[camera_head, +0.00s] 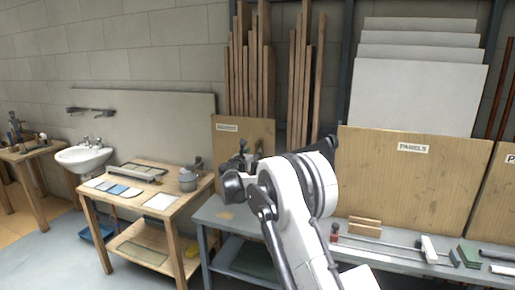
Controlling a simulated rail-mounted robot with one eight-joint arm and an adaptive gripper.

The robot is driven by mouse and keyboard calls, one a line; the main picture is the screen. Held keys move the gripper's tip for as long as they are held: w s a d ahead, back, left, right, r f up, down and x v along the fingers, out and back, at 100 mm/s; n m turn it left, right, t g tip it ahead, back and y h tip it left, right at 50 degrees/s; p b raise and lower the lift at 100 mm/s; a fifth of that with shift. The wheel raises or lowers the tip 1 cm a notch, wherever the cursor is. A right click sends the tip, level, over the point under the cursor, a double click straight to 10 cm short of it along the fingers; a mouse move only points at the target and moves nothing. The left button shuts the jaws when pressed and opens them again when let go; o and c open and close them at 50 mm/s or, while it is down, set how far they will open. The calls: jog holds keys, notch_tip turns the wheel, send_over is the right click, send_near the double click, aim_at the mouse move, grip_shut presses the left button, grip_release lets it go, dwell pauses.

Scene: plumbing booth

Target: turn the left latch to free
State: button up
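My white and black arm rises from the bottom right of the middle and covers part of the grey workbench and the labelled wooden board (226,150) behind it. A dark part at the upper right of the arm's end may belong to my gripper (328,147); its fingers cannot be made out, and nothing is seen held in it. Small dark and greenish fittings (243,149) show in front of the board, just above the arm's dark joint. I cannot tell whether they are part of a latch. No left latch can be clearly identified.
A wooden table (129,205) with a grey pot (187,181) and flat sheets stands left, beside a white sink (83,157). The grey bench (221,217) continues right under the PANELS board (399,190), carrying wooden blocks (363,227) and a long rod tool (385,242).

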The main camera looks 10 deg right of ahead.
aim_at(257, 148)
jog(key=x, duration=0.6)
jog(key=shift+w+d, duration=0.1)
jog(key=shift+w, duration=0.1)
grip_shut()
